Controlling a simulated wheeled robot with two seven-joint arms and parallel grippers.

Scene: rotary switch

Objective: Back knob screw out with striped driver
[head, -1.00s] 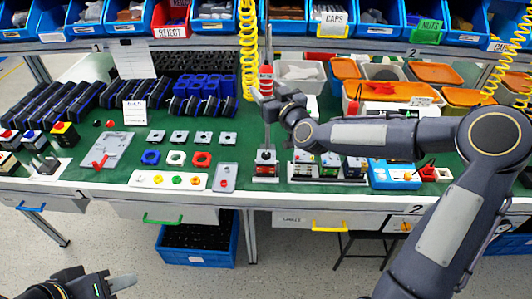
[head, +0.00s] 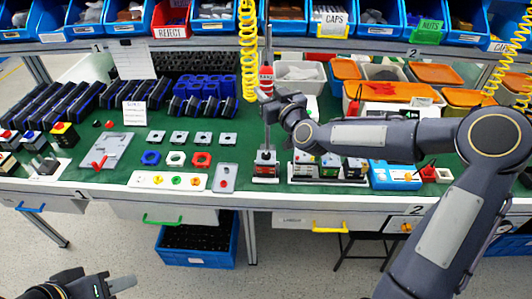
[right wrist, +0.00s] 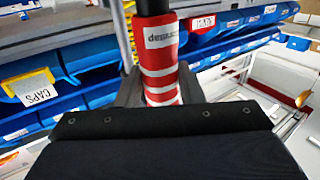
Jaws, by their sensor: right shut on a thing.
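My right gripper (head: 268,98) is shut on the striped driver (head: 266,78), which has a red handle with white bands and stands upright. The driver also shows in the right wrist view (right wrist: 161,68), with the gripper's dark body in front of its lower part. Below the gripper, a rotary switch (head: 265,170) stands on a small base near the front of the green bench. The driver's tip is above or at the switch's top; contact and the knob screw are too small to tell. My left gripper (head: 112,285) is low at the left, in front of the bench, away from the switch.
A rack of switches (head: 328,170) stands right of the switch, then a blue box (head: 394,174). A plate with coloured buttons (head: 168,181) lies to the left. A yellow coiled hose (head: 249,50) hangs close to the driver. Bins (head: 345,18) line the back shelf.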

